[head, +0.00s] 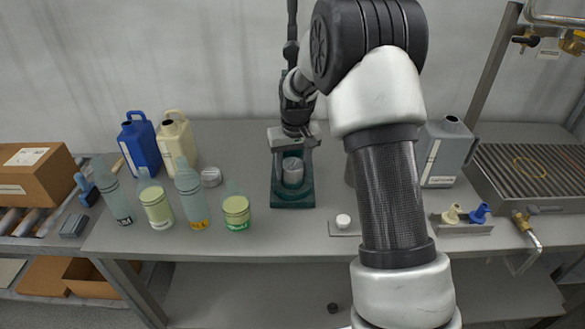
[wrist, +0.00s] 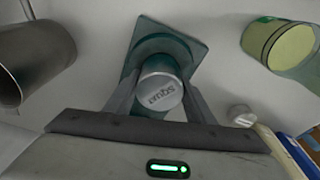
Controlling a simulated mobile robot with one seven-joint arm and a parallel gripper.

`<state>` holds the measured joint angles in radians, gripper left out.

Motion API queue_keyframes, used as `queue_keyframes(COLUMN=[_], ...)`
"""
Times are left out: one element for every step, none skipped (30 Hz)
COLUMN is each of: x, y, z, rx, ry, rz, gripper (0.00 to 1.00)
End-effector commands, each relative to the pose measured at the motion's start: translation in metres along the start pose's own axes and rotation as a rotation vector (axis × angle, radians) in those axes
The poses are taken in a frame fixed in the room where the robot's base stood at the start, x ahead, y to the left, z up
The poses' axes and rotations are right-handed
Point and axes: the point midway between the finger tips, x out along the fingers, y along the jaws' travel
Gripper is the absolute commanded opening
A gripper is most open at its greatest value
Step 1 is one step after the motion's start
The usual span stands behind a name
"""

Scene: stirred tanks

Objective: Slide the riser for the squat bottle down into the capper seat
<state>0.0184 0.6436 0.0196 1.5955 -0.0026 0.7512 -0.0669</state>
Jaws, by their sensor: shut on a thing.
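The riser is a short grey metal cylinder (head: 292,172) with a label on its top; the lettering shows upside down in the wrist view (wrist: 160,92) and seems to read "squat". My gripper (wrist: 160,100) is shut on it, one finger on each side. In the head view my gripper (head: 294,142) is above the dark green capper (head: 291,201). The capper's round seat and base (wrist: 190,38) lie just beyond the riser in the wrist view. The riser is over or at the seat; its lower end is hidden, so I cannot tell whether it touches.
Several bottles stand left of the capper, including a short one with yellow-green contents (head: 236,210). A second grey cylinder (head: 210,177) lies behind them. Blue (head: 140,145) and cream (head: 178,140) jugs stand at the back. A small plate with a white cap (head: 343,221) is at right.

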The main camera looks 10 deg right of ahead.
Motion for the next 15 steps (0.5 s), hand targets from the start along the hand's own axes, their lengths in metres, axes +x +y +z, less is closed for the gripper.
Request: queue_keyframes(x=[0.002, 0.003, 0.004, 0.004, 0.005, 0.006, 0.007, 0.007, 0.009, 0.009, 0.01, 0.011, 0.012, 0.013, 0.013], y=[0.0, 0.0, 0.0, 0.0, 0.0, 0.0, 0.0, 0.0, 0.0, 0.0, 0.0, 0.0, 0.0, 0.0, 0.0], z=[0.0, 0.0, 0.0, 0.0, 0.001, 0.001, 0.001, 0.001, 0.001, 0.001, 0.001, 0.002, 0.002, 0.002, 0.002], rx=[0.0, 0.0, 0.0, 0.0, 0.0, 0.0, 0.0, 0.0, 0.0, 0.0, 0.0, 0.0, 0.0, 0.0, 0.0], ry=[0.001, 0.001, 0.001, 0.001, 0.001, 0.001, 0.001, 0.001, 0.001, 0.001, 0.001, 0.001, 0.0, 0.0, 0.0], rz=[0.0, 0.0, 0.0, 0.0, 0.0, 0.0, 0.0, 0.0, 0.0, 0.0, 0.0, 0.0, 0.0, 0.0, 0.0], gripper=[0.13, 0.13, 0.13, 0.13, 0.13, 0.13, 0.13, 0.13, 0.13, 0.13, 0.13, 0.13, 0.13, 0.13, 0.13])
